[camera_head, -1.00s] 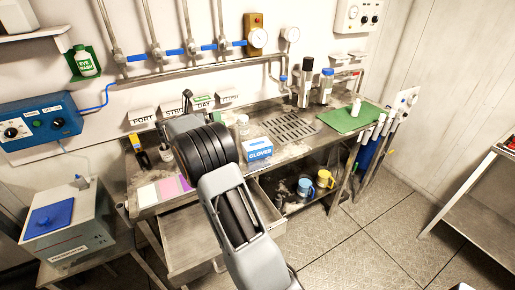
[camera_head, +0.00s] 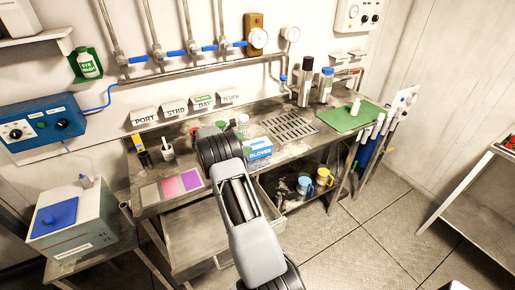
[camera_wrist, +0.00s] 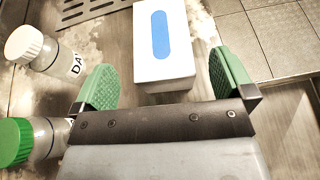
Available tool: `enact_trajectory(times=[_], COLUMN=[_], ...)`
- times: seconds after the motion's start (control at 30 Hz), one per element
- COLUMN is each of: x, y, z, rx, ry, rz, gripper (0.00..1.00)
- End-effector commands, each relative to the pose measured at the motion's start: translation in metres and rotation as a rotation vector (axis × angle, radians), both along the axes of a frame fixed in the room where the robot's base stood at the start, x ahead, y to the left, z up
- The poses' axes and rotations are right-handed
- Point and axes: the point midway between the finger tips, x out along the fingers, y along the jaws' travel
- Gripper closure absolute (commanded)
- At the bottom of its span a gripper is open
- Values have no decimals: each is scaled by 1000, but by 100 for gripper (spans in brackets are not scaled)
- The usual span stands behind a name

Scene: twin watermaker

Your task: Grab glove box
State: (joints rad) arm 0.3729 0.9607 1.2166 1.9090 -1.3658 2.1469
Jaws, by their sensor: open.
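The glove box (camera_head: 258,150) is a small white and blue carton marked GLOVES, standing near the front edge of the steel bench. In the wrist view the glove box (camera_wrist: 163,42) shows its white top with a blue oval, lying ahead of and between the fingertips. My gripper (camera_wrist: 165,82) is open, with one green-padded finger to each side of the box's near end. No contact with the box shows. In the head view my arm hides most of the gripper.
A drain grate (camera_head: 290,127) lies behind the box. A green mat (camera_head: 350,117) lies to the right. The bench's front edge is close on the box's right side in the wrist view.

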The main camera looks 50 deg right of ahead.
Motion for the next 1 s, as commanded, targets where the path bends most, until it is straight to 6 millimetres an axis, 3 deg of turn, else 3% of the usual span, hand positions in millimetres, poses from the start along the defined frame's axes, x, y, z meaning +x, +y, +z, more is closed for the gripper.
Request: enact_trajectory(times=[0.27,0.53,0.77,1.0], x=[-6,-18,-19,-19], y=[-13,-42,-44,-44], z=[-5,-20,-23,-23], rx=[1,0,0,0], ry=[3,2,0,0], rz=[-1,0,2,1], gripper=[0,0,0,20])
